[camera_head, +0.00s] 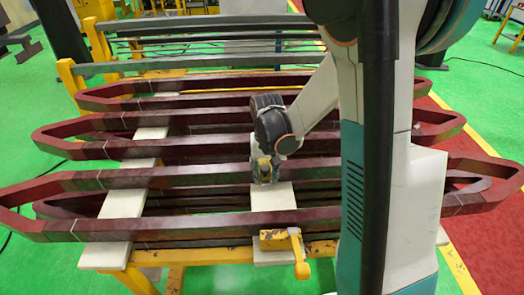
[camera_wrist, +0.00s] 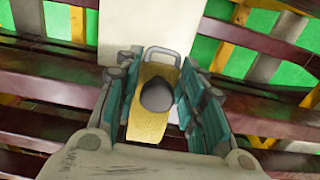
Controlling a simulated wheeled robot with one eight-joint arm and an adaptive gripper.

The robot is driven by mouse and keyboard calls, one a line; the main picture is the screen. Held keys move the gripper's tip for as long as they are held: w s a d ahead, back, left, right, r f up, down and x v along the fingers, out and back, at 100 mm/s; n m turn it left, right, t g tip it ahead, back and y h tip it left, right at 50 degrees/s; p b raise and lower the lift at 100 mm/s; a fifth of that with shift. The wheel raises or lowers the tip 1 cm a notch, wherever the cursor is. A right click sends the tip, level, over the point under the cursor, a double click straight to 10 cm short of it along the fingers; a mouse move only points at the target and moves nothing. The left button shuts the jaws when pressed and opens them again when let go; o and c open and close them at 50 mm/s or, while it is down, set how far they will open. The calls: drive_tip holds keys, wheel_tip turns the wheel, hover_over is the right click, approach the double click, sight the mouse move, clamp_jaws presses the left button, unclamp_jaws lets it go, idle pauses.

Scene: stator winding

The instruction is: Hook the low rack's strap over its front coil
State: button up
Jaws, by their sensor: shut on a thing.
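Several long dark red coils lie across the low rack; the front coil (camera_head: 170,228) is the nearest, a long loop with pointed ends. My gripper (camera_head: 265,172) points down near the front coil's rear bar, beside a white support board. In the wrist view my gripper (camera_wrist: 160,100) has its teal fingers closed on both sides of a yellow piece (camera_wrist: 148,126) with a dark rounded knob and a pale loop at its far end. It looks to be the strap's end. Whether it touches the coil is hidden.
White boards (camera_head: 108,228) cross under the coils. A yellow clamp with a handle (camera_head: 300,255) sits at the rack's front edge. A second rack with grey bars (camera_head: 190,62) stands behind. Green floor (camera_head: 35,270) is clear at front left.

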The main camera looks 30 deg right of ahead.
drive_tip(key=s+a, duration=0.3)
drive_tip(key=s, duration=0.4)
drive_tip(key=shift+s, duration=0.35)
idle(0.5)
drive_tip(key=shift+a, duration=0.15)
drive_tip(key=shift+s+a+b, duration=0.1)
drive_tip(key=shift+s+a, duration=0.4)
drive_tip(key=shift+s, duration=0.7)
drive_tip(key=shift+s+a+b, duration=0.1)
drive_tip(key=shift+s+a, duration=0.4)
drive_tip(key=shift+s, duration=0.75)
drive_tip(key=shift+s+a+b, duration=0.1)
drive_tip(key=shift+s+a, duration=0.4)
drive_tip(key=shift+s, duration=0.7)
drive_tip(key=o, duration=2.1)
wheel_tip(320, 180, up, 7)
drive_tip(key=p, duration=0.5)
drive_tip(key=shift+p, duration=0.3)
drive_tip(key=shift+w+r+b, duration=0.1)
drive_tip(key=shift+b, duration=0.3)
